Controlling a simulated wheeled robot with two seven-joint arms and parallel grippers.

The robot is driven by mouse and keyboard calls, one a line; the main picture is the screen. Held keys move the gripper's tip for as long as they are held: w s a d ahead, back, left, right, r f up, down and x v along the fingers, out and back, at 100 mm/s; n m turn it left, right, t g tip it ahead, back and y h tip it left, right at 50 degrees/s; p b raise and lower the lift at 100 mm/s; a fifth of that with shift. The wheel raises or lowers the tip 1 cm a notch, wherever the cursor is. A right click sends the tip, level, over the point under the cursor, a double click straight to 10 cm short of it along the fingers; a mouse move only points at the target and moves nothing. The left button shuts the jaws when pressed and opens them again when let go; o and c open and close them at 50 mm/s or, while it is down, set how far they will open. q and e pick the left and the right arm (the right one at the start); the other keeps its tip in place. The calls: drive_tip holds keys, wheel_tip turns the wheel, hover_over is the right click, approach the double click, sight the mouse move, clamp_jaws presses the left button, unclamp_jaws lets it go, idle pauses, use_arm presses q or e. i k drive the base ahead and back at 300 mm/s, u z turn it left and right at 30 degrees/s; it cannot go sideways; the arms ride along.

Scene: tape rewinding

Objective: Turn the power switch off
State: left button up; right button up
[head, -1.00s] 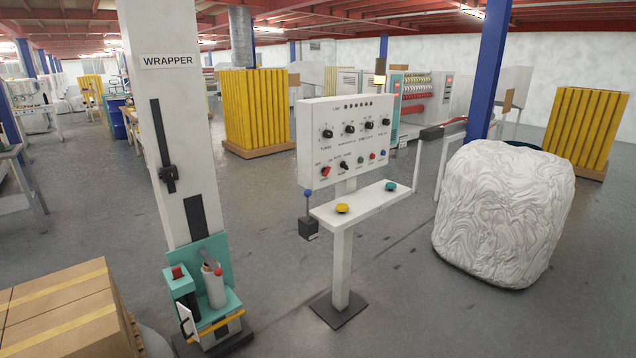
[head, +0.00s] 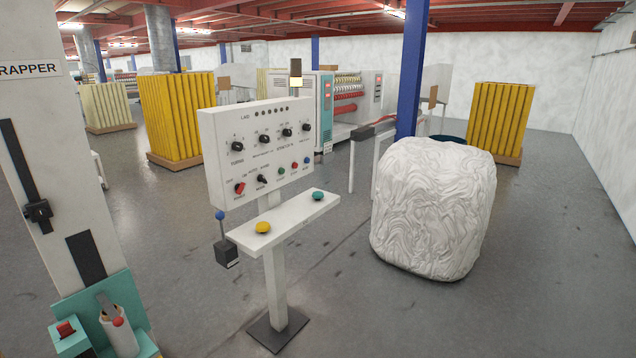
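A white control panel (head: 258,150) stands on a post in the middle of the head view. A red switch (head: 240,188) sits at its lower left, with small labels above it too blurred to read surely; I cannot tell its position. Black knobs and small coloured buttons fill the rest of the panel face. A second red switch (head: 66,328) sits on a teal box at the foot of the wrapper column (head: 60,180). Neither of my grippers is in view.
A shelf (head: 285,222) below the panel carries a yellow button (head: 263,227) and a teal button (head: 318,195). A blue-knobbed lever (head: 222,235) hangs at its left. A large white wrapped bale (head: 432,210) stands right. Grey floor in front is clear.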

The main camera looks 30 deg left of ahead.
sight(240, 188)
drive_tip(key=z, duration=0.35)
drive_tip(key=i, duration=2.1)
drive_tip(key=u, duration=1.5)
drive_tip(key=i, duration=0.55)
drive_tip(key=u, duration=0.45)
